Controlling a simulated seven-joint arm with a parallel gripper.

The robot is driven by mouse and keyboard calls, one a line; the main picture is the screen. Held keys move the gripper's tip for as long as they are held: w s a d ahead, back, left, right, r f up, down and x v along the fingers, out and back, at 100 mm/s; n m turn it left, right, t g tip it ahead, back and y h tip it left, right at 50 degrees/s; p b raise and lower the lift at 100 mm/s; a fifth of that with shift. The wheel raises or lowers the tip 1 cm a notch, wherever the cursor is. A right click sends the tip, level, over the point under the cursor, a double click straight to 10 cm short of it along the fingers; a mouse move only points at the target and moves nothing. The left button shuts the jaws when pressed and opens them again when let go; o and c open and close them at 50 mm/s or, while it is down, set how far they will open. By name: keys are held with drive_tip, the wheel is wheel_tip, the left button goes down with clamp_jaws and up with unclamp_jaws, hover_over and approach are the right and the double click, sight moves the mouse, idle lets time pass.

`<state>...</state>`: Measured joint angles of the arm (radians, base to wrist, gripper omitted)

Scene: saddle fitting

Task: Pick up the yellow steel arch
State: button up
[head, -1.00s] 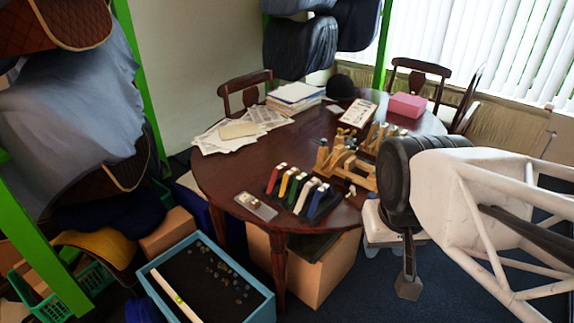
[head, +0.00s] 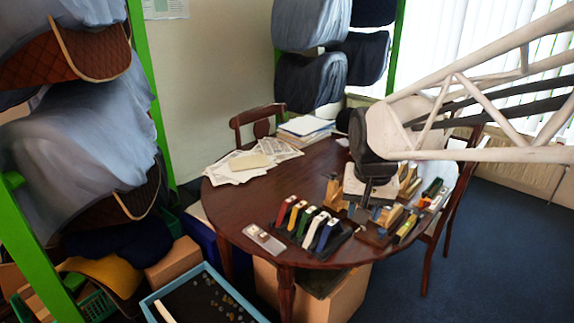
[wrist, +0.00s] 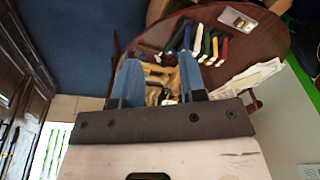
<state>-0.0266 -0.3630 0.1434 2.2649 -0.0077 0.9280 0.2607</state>
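The yellow steel arch (head: 297,214) stands in a dark rack near the table's front edge in the head view, between a red arch (head: 285,211) and a green arch (head: 308,219). A white arch (head: 317,227) and a blue arch (head: 327,234) follow to the right. My gripper (head: 368,212) is over the table to the right of the rack, pointing down. In the wrist view its two blue fingers (wrist: 158,62) are spread apart with nothing held between them.
Wooden blocks and tools (head: 405,225) crowd the table's right side, around and under my gripper. A small flat tray (head: 263,239) lies left of the rack. Papers (head: 240,167) and a book stack (head: 304,128) lie farther back. Bare table (head: 262,193) shows between papers and rack.

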drive_tip(key=w+a+f+m, duration=0.2)
drive_tip(key=w, duration=1.1)
drive_tip(key=m+g, duration=0.2)
drive_tip(key=m, duration=0.2)
hover_over(300, 204)
drive_tip(key=f, duration=2)
drive_tip(key=shift+s+f, duration=0.2)
drive_tip(key=shift+s, duration=0.1)
drive_tip(key=shift+w+f, duration=0.2)
drive_tip(key=shift+f, duration=0.1)
drive_tip(key=shift+f, duration=1.2)
drive_tip(key=shift+f, duration=0.1)
drive_tip(key=shift+f, duration=2.45)
